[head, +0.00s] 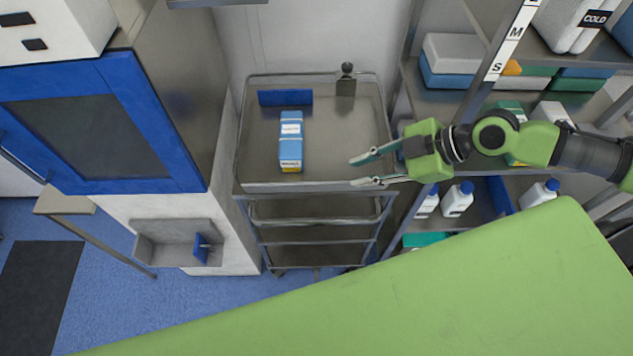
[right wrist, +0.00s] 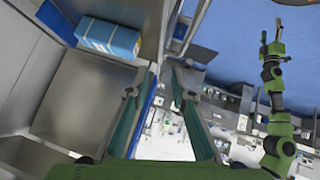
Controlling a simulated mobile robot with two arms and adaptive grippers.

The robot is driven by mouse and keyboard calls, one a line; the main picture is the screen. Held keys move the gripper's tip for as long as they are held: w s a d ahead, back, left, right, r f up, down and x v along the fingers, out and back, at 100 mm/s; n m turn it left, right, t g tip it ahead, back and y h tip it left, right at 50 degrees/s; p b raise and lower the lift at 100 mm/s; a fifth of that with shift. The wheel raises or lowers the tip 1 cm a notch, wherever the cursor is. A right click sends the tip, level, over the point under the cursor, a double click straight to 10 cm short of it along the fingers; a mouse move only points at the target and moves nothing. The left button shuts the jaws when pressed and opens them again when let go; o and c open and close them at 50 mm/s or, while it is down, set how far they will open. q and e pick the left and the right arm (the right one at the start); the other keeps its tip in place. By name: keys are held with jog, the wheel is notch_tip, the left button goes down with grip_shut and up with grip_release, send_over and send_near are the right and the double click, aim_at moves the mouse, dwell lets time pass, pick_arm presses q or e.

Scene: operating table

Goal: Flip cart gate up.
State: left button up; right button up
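The steel cart (head: 345,130) stands between the cabinet and the shelving, with a rail along its back and sides. A metal rail loop (head: 315,221) shows below the top's front edge; it looks like the gate folded down, but I cannot be sure. My right gripper (head: 352,171) is open and empty over the right front part of the cart top. In the right wrist view, its fingers (right wrist: 165,72) are apart with nothing between them. My left gripper (right wrist: 270,36) shows small at the upper right of that view, apart from the cart; its opening is unclear.
A blue box (head: 290,141) stands on the cart top, with a blue plate (head: 285,98) behind it. Shelving (head: 470,105) with bottles and boxes is close on the right. A blue-framed cabinet (head: 190,110) is on the left. The green table (head: 430,290) fills the foreground.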

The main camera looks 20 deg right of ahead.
aim_at(324, 183)
jog(key=p+x, duration=0.3)
jog(key=x, duration=0.9)
jog(key=shift+w+a+f, duration=0.1)
jog(key=shift+a, duration=0.1)
jog(key=shift+w+a+f, duration=0.2)
jog(key=shift+a+f, duration=0.15)
jog(key=shift+f, duration=0.1)
grip_shut()
